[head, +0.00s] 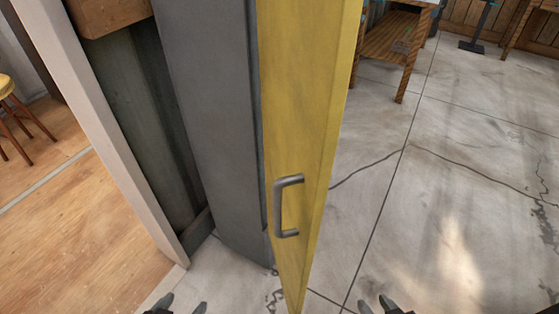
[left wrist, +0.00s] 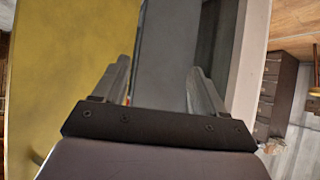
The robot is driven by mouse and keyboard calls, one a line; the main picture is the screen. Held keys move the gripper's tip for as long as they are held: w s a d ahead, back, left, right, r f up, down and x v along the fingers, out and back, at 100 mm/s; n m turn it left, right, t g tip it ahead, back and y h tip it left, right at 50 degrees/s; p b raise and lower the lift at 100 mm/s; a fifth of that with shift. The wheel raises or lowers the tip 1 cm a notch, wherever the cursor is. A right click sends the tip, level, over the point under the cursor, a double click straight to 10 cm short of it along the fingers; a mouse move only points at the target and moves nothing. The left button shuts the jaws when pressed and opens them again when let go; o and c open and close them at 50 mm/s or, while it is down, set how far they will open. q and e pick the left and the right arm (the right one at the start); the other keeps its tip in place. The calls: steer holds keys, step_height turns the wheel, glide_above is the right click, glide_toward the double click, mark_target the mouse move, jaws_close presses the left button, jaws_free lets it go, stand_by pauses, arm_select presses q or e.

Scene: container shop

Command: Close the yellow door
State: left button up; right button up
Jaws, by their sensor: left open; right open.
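The yellow door (head: 300,110) stands open in the middle of the head view, seen at a steep angle, with a grey metal handle (head: 279,207) on its face. A dark grey panel (head: 212,120) stands just left of it. My left gripper (head: 180,303) is at the bottom edge, left of the door, open and empty. My right gripper (head: 375,303) is at the bottom edge, right of the door, open and empty. In the left wrist view the open left gripper (left wrist: 158,85) has the grey panel between its fingers, further off, and the yellow door (left wrist: 65,60) at the left.
A white door frame edge (head: 100,130) and wooden floor (head: 90,235) lie at the left, with a yellow-topped stool (head: 5,84) beyond. A wooden table (head: 390,40) stands behind the door at the upper right. The concrete floor (head: 440,210) right of the door is clear.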

arm_select(q)
steer(key=c, duration=0.5)
steer(key=shift+w+d+r+t, duration=0.3)
steer(key=shift+w+d, duration=0.05)
steer(key=shift+w, duration=0.1)
steer(key=c, duration=0.5)
steer(key=w+d+r+h, duration=0.1)
steer(key=w+d+r, duration=0.1)
steer(key=w+d+r+m+t+h+b, duration=0.1)
steer(key=w, duration=0.1)
steer(key=shift+w+d+r+m+t+h, duration=0.1)
steer(key=shift+d+r+m+t+h, duration=0.2)
steer(key=shift+d+r, duration=0.1)
jaws_close()
steer(key=m+g+h+b, duration=0.4)
steer(key=m+g+h, duration=0.4)
steer(key=m+h, duration=0.4)
glide_toward(299, 250)
steer(key=shift+n+h, duration=0.3)
steer(key=shift+n, duration=0.1)
steer(key=x, duration=0.4)
steer(key=f+p+x, duration=0.1)
steer(key=x, duration=0.1)
steer(key=shift+w+d, duration=0.25)
steer(key=shift+d, duration=0.1)
